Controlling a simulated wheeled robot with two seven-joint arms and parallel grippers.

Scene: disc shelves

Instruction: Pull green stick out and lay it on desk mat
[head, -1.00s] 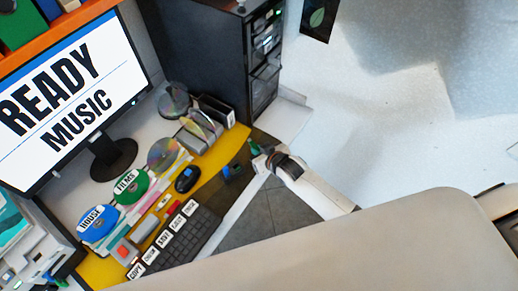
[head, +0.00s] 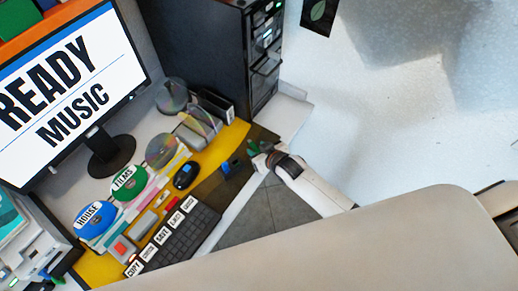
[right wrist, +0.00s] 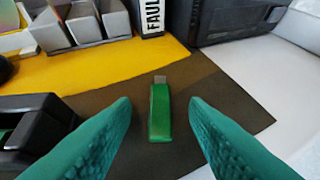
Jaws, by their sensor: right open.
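The green stick (right wrist: 160,112) lies flat on the dark brown desk mat (right wrist: 217,93) in the right wrist view, its grey metal end pointing away from me. My right gripper (right wrist: 160,118) is open, with one green fingertip on each side of the stick and a gap on both sides. In the head view my right gripper (head: 257,151) is over the right end of the desk and hides the stick. A black holder (right wrist: 32,128) stands on the mat left of the gripper. My left gripper is not in view.
A yellow strip (right wrist: 110,70) lies beyond the mat. A black mouse (head: 186,175), a keyboard (head: 185,238), discs and a monitor (head: 65,85) are further left. A black tower (head: 222,60) stands behind. Bare mat surrounds the stick.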

